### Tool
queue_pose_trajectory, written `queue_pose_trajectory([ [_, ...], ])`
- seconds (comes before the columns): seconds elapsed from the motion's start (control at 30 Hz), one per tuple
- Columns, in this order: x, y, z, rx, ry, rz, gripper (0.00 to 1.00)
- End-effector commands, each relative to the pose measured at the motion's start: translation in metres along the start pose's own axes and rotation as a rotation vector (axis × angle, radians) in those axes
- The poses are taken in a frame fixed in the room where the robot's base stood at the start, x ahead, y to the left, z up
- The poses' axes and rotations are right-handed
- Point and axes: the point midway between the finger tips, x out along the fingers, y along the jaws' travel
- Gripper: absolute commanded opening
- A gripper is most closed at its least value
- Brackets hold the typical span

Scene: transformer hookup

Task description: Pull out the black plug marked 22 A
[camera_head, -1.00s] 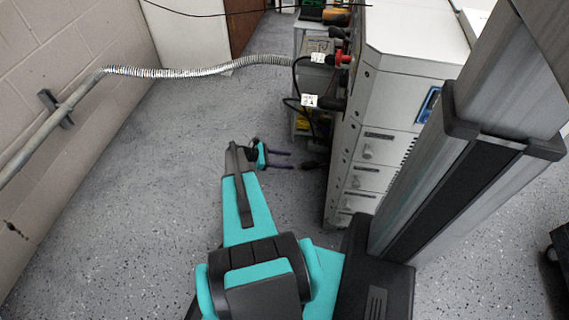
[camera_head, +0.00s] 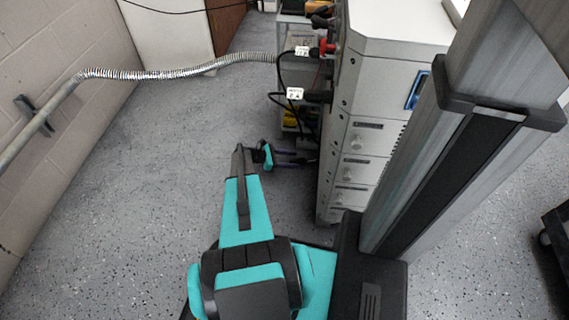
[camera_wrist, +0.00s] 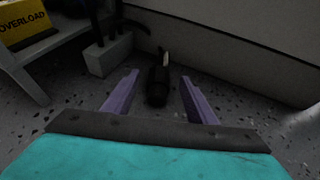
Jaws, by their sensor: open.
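My gripper (camera_head: 294,158) is open, low beside the left side of the grey cabinet (camera_head: 372,135). In the wrist view its two purple fingers (camera_wrist: 154,98) stand apart. A black plug (camera_wrist: 158,86) shows between and beyond them, with a small pale tag or part behind it; no marking can be read there. In the head view a black plug (camera_head: 318,97) with a white label (camera_head: 294,93) sticks out of the cabinet higher up, and its label is too small to read surely. Above it is a red plug (camera_head: 326,47) with another white label (camera_head: 302,50).
A grey shelf cart (camera_head: 292,62) stands behind the plugs, with a yellow box marked OVERLOAD (camera_wrist: 25,20). Black cables hang between cart and cabinet. A ribbed conduit (camera_head: 170,73) runs from the left wall. The floor on the left is clear.

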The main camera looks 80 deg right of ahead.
Motion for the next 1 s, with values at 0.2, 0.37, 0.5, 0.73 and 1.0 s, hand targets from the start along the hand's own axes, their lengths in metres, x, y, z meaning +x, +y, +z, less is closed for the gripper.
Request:
queue_pose_trajectory([
  [0.2, 0.029, 0.0, -0.002, 0.001, 0.0, -0.001, 0.52],
  [0.37, 0.041, 0.0, -0.001, 0.0, 0.0, -0.001, 0.52],
  [0.5, 0.046, 0.0, 0.0, -0.001, -0.001, 0.0, 0.52],
  [0.73, 0.046, 0.0, 0.0, -0.001, -0.001, 0.001, 0.52],
  [1.0, 0.046, 0.0, 0.0, 0.0, 0.0, 0.0, 0.18],
])
